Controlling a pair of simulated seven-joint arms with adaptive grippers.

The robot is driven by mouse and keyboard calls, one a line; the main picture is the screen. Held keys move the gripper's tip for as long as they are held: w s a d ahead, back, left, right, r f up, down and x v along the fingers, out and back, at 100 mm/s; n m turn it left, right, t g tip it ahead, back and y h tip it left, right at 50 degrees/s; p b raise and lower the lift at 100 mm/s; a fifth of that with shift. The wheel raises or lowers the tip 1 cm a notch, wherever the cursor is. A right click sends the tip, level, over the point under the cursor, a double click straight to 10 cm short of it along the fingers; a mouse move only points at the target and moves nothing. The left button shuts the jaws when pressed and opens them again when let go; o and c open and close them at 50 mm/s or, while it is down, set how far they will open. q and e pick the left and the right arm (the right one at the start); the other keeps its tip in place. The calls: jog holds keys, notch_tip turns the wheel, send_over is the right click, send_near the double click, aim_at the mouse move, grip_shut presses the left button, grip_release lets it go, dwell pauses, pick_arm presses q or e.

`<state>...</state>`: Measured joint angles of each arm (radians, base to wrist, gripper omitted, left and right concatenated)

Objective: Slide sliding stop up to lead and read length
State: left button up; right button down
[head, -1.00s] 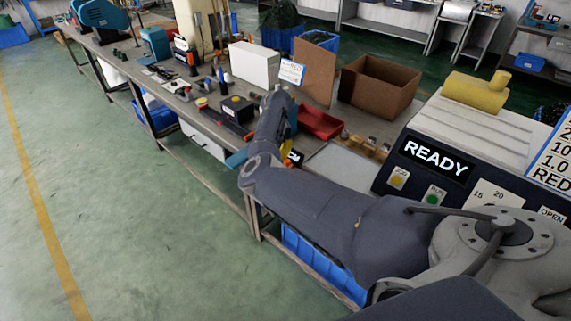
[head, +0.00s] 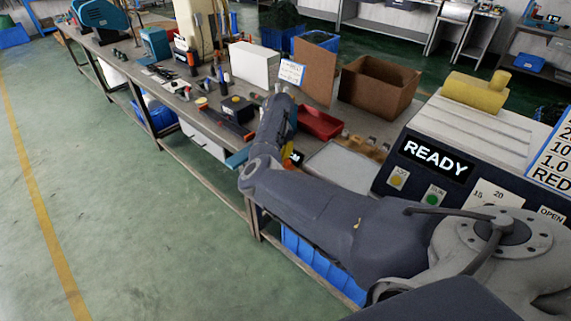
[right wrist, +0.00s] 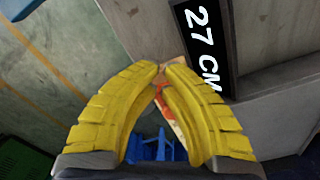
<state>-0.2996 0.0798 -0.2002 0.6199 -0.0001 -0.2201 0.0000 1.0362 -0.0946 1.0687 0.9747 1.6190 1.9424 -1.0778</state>
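My right gripper (right wrist: 164,68) is in the right wrist view, its two yellow fingers closed to nearly touching tips. I cannot tell whether anything small is between the tips. A pale strip with an orange part (right wrist: 165,100) shows behind and between the fingers; I cannot tell whether it is the sliding stop. A black length display (right wrist: 203,45) beside the fingers reads "27 CM". In the head view the display (head: 296,157) is small and partly behind my right arm, which also mostly hides the gripper. The lead cannot be made out. My left gripper is not in view.
The bench holds a red tray (head: 319,124), a black box with a yellow button (head: 236,108), a white box (head: 254,64) and a cardboard box (head: 379,86). A machine with a "READY" screen (head: 435,160) stands at right. Blue bins (head: 322,263) sit under the bench.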

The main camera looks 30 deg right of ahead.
jog(key=shift+s+d, duration=0.3)
jog(key=shift+s, duration=1.1)
jog(key=shift+s+d, duration=0.35)
jog(key=shift+s, duration=1)
jog(key=shift+s+d, duration=0.3)
jog(key=shift+s, duration=1.1)
jog(key=shift+s+d, duration=0.1)
jog(key=shift+s, duration=0.25)
jog(key=shift+s+d, duration=0.2)
jog(key=shift+s, duration=0.55)
jog(key=shift+s+d, duration=0.15)
jog(key=shift+s, duration=0.65)
jog(key=shift+w+a, duration=0.15)
jog(key=shift+w, duration=0.5)
jog(key=shift+w+r, duration=0.1)
jog(key=shift+r, duration=0.05)
notch_tip(320, 180, up, 7)
